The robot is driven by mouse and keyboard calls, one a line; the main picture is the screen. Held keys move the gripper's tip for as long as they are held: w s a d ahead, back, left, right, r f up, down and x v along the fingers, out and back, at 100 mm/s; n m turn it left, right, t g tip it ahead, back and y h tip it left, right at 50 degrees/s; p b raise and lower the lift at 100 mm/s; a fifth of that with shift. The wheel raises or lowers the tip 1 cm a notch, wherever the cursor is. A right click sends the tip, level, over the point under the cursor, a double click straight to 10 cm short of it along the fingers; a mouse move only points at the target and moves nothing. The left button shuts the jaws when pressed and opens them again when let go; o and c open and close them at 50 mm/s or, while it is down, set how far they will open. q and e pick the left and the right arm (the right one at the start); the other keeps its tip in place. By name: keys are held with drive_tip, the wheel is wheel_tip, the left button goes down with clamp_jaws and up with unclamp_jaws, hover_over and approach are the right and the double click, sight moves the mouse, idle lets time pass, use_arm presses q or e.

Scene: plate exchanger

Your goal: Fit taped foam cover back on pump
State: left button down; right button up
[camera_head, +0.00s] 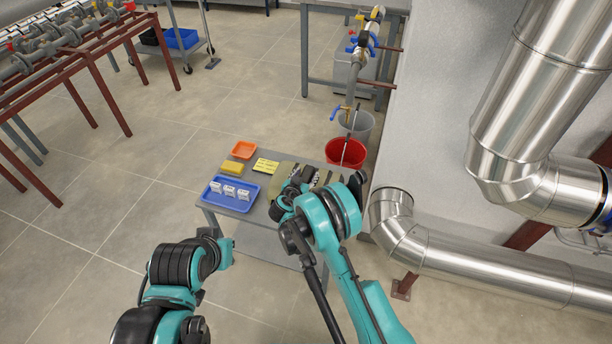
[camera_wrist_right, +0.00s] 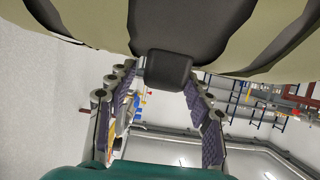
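The foam cover (camera_head: 330,178), khaki with dark tape bands, is at the right end of a low grey table in the head view, partly hidden by my right arm. In the right wrist view the cover (camera_wrist_right: 90,22) fills the top, close to the camera, with a black block (camera_wrist_right: 168,72) on its near side. My right gripper (camera_head: 290,188) is at the cover's left side. I cannot identify the pump.
The grey table (camera_head: 210,208) carries a blue tray (camera_head: 230,206) with white items, a yellow sponge-like block (camera_head: 231,168), a yellow card (camera_head: 266,166) and an orange tray (camera_head: 244,150). A red bucket (camera_head: 346,154) stands behind. Thick metal pipes (camera_head: 470,262) occupy the right.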

drive_tip(key=shift+r, duration=0.2)
drive_tip(key=p+v, duration=0.4)
drive_tip(key=v, duration=0.7)
drive_tip(key=s+d+r+n+g, duration=0.1)
drive_tip(key=s+d+r+g, duration=0.15)
drive_tip(key=d+r, duration=0.55)
drive_tip(key=s+d+r+g, duration=0.2)
drive_tip(key=s+d+r, duration=0.3)
drive_tip(key=r, duration=0.4)
drive_tip(key=s+d+r+n+y, duration=0.1)
drive_tip(key=s+d, duration=0.3)
drive_tip(key=s, duration=0.7)
drive_tip(key=s+d+r+n+g+y, duration=0.1)
drive_tip(key=s+d+r+y, duration=0.2)
drive_tip(key=s, duration=0.8)
drive_tip(key=shift+s+d+r+n, duration=0.35)
drive_tip(key=shift+d+r, duration=0.1)
drive_tip(key=shift+r, duration=0.1)
drive_tip(key=shift+o, duration=0.5)
drive_tip(key=shift+g, duration=0.25)
